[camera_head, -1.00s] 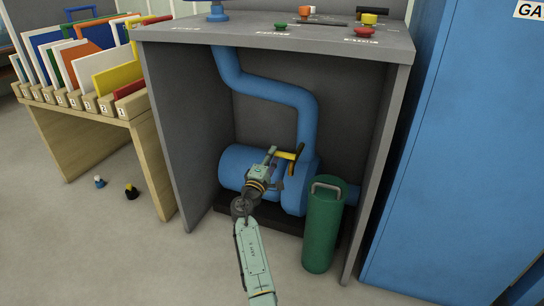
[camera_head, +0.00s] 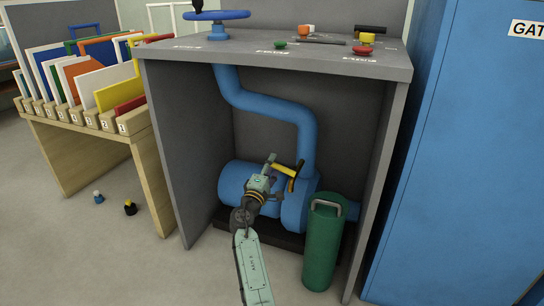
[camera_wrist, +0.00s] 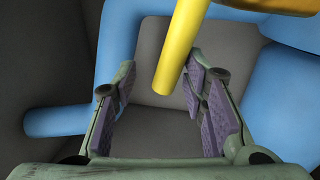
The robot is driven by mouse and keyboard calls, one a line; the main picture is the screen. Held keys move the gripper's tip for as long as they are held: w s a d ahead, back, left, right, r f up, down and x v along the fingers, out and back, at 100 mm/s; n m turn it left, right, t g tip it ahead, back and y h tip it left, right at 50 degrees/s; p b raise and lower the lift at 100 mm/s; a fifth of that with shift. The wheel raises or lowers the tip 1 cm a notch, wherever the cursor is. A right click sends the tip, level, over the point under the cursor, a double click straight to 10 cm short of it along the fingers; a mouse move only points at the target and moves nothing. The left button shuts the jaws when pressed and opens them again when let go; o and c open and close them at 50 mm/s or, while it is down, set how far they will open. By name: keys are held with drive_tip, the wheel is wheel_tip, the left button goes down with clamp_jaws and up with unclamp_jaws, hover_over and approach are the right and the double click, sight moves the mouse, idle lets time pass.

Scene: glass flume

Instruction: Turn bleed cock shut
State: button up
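The bleed cock appears to be the yellow lever (camera_head: 285,168) on the blue pipe body (camera_head: 238,177) inside the grey cabinet. In the wrist view the yellow lever (camera_wrist: 181,50) hangs down from the top, its rounded free end between my fingers. My gripper (camera_head: 275,172) is at the lever in the head view. In the wrist view my gripper (camera_wrist: 160,78) is open, with purple pads on both sides of the lever. A gap shows on the left; the right pad is closer to the lever, and I cannot tell whether it touches.
A green canister (camera_head: 323,250) with a handle stands right of my arm. The grey cabinet (camera_head: 180,150) has side walls and a top carrying a blue handwheel (camera_head: 217,15) and buttons. A wooden rack (camera_head: 150,175) stands left, a blue cabinet (camera_head: 450,150) right.

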wheel_tip(320, 180, up, 7)
drive_tip(key=shift+r, duration=0.2)
drive_tip(key=shift+c, duration=0.2)
